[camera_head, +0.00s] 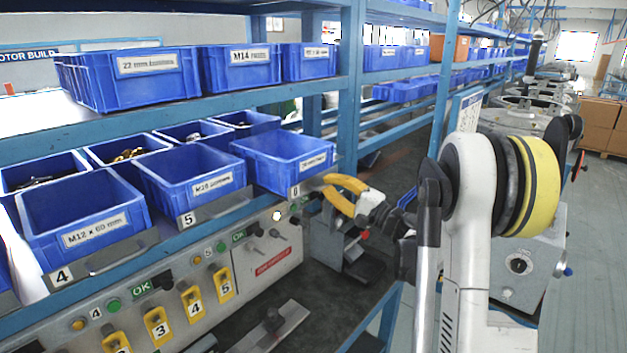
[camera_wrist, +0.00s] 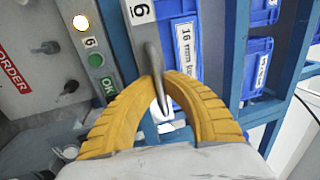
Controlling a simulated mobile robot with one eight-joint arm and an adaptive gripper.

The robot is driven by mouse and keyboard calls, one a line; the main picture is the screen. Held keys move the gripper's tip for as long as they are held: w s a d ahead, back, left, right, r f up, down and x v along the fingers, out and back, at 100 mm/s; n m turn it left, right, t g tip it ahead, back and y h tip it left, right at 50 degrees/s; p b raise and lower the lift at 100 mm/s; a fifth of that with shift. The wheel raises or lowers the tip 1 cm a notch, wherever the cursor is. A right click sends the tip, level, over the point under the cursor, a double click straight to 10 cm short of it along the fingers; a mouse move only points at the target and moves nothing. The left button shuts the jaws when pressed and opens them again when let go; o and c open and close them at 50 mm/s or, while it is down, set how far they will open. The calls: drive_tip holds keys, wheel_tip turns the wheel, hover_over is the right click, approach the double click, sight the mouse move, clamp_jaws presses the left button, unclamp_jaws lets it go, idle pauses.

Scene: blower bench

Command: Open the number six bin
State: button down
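The number six bin (camera_head: 262,165) is a blue open-topped box with a white label, in the front row on the lower shelf. The "6" plate (camera_head: 295,192) is below its front; in the wrist view the plate (camera_wrist: 141,12) is at the top. My gripper (camera_head: 326,186) has yellow ribbed fingers and is at the bin's front, just right of the plate. In the wrist view, the fingertips (camera_wrist: 161,78) close in on both sides of a grey bar handle (camera_wrist: 153,58). The fingers look shut on it.
The number five bin (camera_head: 195,182) and number four bin (camera_head: 82,205) stand to the left. Below is a control panel (camera_head: 270,245) with buttons and yellow number tags. Blue shelf posts (camera_head: 350,90) rise behind. A dark worktop (camera_head: 325,290) lies below the gripper.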

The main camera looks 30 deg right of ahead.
drive_tip(key=r+v, duration=0.1)
drive_tip(key=v, duration=0.5)
drive_tip(key=shift+s, duration=0.3)
drive_tip(key=shift+d+r, duration=0.1)
drive_tip(key=c, duration=1.5)
unclamp_jaws()
drive_tip(key=v, duration=1.2)
